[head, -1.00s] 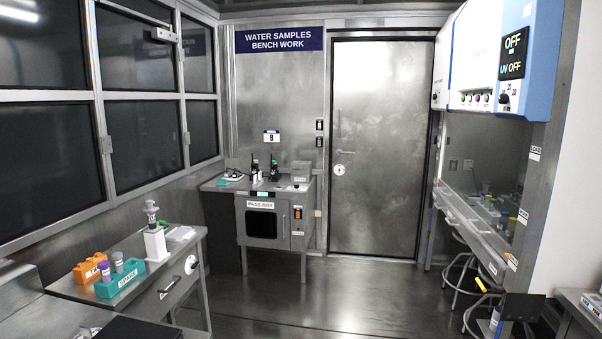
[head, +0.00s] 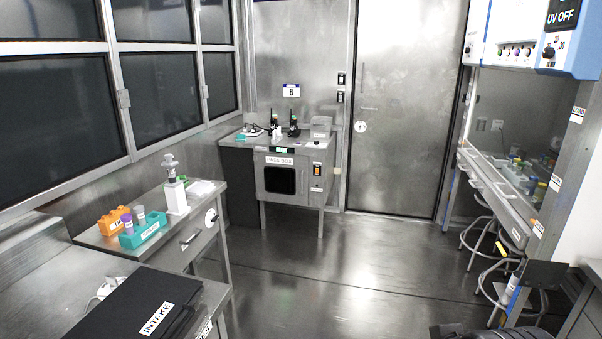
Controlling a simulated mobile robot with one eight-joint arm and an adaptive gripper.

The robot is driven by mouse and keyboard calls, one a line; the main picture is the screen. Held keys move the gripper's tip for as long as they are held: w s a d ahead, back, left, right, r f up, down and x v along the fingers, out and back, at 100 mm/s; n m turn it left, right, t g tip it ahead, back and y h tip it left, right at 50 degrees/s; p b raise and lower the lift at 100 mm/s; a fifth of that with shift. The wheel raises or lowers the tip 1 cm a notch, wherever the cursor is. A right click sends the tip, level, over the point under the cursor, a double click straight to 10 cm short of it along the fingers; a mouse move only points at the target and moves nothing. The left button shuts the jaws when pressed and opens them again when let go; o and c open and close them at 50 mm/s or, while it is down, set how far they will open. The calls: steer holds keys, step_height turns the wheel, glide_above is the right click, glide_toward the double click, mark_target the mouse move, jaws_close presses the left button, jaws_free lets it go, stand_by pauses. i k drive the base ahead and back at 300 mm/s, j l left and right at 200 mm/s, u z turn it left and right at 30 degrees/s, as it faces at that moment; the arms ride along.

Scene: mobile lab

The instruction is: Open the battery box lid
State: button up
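No thing labelled as a battery box is readable. A small grey box (head: 321,127) stands at the right end of the far bench top, beside two dark handheld radios (head: 294,127). It looks shut, but it is too small to tell whether it is the battery box or has a lid. My gripper is not clearly in view. A dark rounded shape (head: 447,331) at the bottom edge may be part of my arm, but I cannot tell.
At left are a side table with an orange rack (head: 114,220) and a teal rack (head: 140,236), and a black INTAKE folder (head: 125,309). Stools (head: 487,240) stand at right. The middle floor (head: 320,265) is clear.

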mark_target(324, 123)
steer(key=i, duration=2.2)
steer(key=i+j, duration=0.1)
steer(key=i, duration=2.05)
steer(key=i+z, duration=0.45)
steer(key=i, duration=0.2)
